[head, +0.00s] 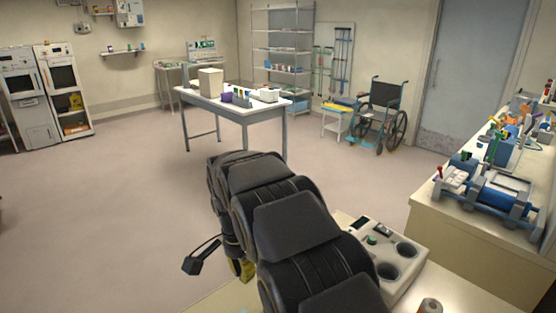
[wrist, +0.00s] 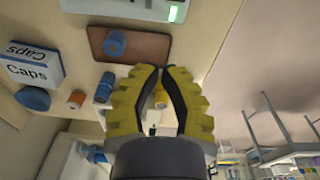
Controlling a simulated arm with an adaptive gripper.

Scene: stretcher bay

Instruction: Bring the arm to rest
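My gripper (wrist: 161,68) fills the middle of the wrist view, with two yellow ribbed fingers and dark inner pads. Its fingertips come together, with a narrow gap between the pads lower down. A small orange-yellow item (wrist: 161,97) shows through that gap; it looks to lie beyond the fingers, not held. In the head view, my dark arm runs up through the middle foreground. Only a bit of the yellow gripper shows there, at the arm's lower left, and the rest is hidden.
In the wrist view, a Caps box (wrist: 32,65), an orange roll-like item (wrist: 76,99), blue cylinders (wrist: 104,88) and a brown mat (wrist: 130,46) lie near my gripper. A loaded counter (head: 470,232) stands right. Beyond are a white table (head: 190,96) and a wheelchair (head: 384,95). Left floor is open.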

